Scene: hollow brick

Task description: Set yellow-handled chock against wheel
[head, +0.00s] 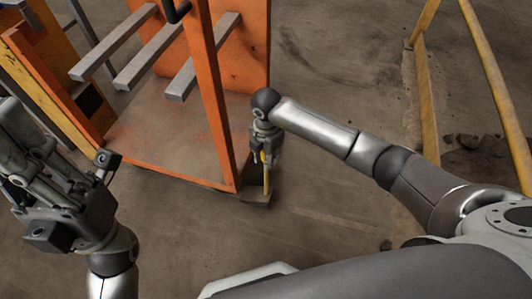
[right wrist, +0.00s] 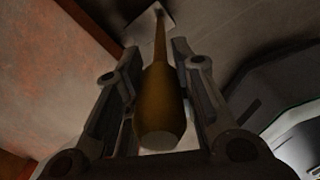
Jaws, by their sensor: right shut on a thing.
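The chock (head: 256,198) is a dark wedge on the floor at the front right corner of the orange cart (head: 228,150). Its yellow handle (head: 266,178) rises upright into my right gripper (head: 264,155). In the right wrist view the handle (right wrist: 160,95) lies between the two fingers of the gripper (right wrist: 157,75), which is shut on it. A pale piece at the handle's far end (right wrist: 150,20) shows there. No wheel can be made out; whether the chock touches one is hidden. My left gripper (head: 65,185) is at the left, away from the chock; its finger opening is unclear.
The cart has grey bars (head: 150,55) above a flat deck (head: 165,130). A yellow rail frame (head: 425,100) stands at the right, with rubble (head: 470,142) near it. Bare concrete floor (head: 330,65) lies between the cart and the rail.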

